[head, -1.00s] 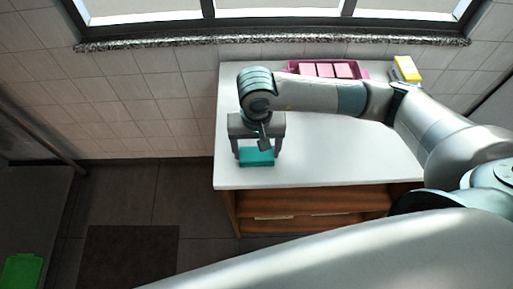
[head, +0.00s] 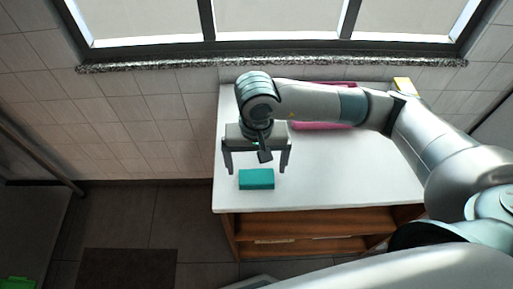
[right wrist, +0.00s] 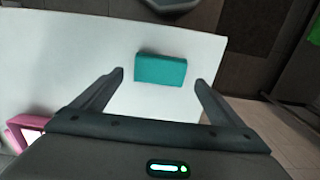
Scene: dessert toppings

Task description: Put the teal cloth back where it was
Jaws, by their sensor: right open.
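The teal cloth (head: 257,180) is a folded block lying on the white table top (head: 330,175), near its front left corner. It also shows in the right wrist view (right wrist: 160,70), lying flat just beyond the fingertips. My right gripper (head: 257,170) is open and empty, with its fingers spread wider than the cloth. It hovers above and slightly behind the cloth, apart from it. The open fingers also show in the right wrist view (right wrist: 159,78). My left gripper is not in view.
A pink tray (head: 322,126) stands at the back of the table, partly hidden by my right arm. A yellow item (head: 404,86) stands at the back right corner. Wooden shelves (head: 320,228) lie below the top.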

